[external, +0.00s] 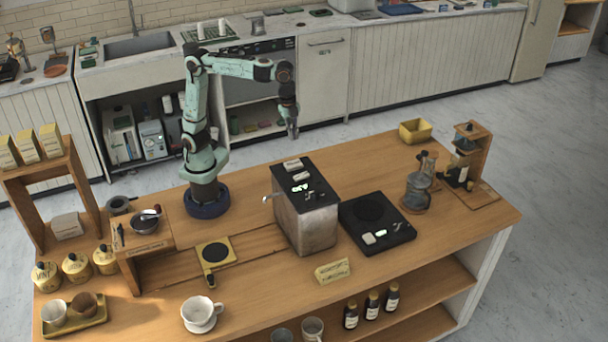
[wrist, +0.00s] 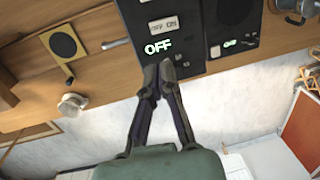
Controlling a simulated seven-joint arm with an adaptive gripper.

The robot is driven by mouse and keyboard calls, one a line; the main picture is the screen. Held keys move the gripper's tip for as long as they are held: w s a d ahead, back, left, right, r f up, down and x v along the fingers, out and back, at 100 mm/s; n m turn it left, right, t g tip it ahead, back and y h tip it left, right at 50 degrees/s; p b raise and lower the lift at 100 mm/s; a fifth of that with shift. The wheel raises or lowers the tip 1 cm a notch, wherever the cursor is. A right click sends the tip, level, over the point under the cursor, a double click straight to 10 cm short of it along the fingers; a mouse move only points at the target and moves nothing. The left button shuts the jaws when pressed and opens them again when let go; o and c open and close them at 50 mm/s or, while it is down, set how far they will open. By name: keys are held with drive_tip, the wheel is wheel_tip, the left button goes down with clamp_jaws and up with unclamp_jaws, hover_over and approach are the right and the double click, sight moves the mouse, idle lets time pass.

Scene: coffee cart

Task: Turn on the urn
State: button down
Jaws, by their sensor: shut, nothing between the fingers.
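The urn (external: 308,225) is a steel box with a black top, standing on the wooden cart right of my arm's base. In the wrist view its black top (wrist: 191,50) shows a small white switch panel (wrist: 163,25) marked OFF and ON. A large lit "OFF" reading (wrist: 158,47) shows beside the panel. My gripper (external: 293,134) is shut and empty, raised above and behind the urn in the external view. In the wrist view the closed fingertips (wrist: 158,70) overlap the picture just below the OFF reading. They look apart from the urn.
A black hot plate (external: 376,225) stands close to the urn's right, with a glass pot (external: 417,193) beyond. The urn's tap (external: 267,197) sticks out left. A yellow-and-black pad (external: 215,252) and a white cup (external: 198,312) stand further left. Space above the urn is clear.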

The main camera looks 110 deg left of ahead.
sight(305, 174)
drive_tip(key=shift+w+a+r, duration=0.1)
drive_tip(key=shift+w+a, duration=0.25)
drive_tip(key=shift+w, duration=0.1)
drive_tip(key=f, duration=0.4)
drive_tip(key=w+a+f, duration=0.1)
drive_tip(key=f, duration=0.9)
drive_tip(key=shift+w+a, duration=0.25)
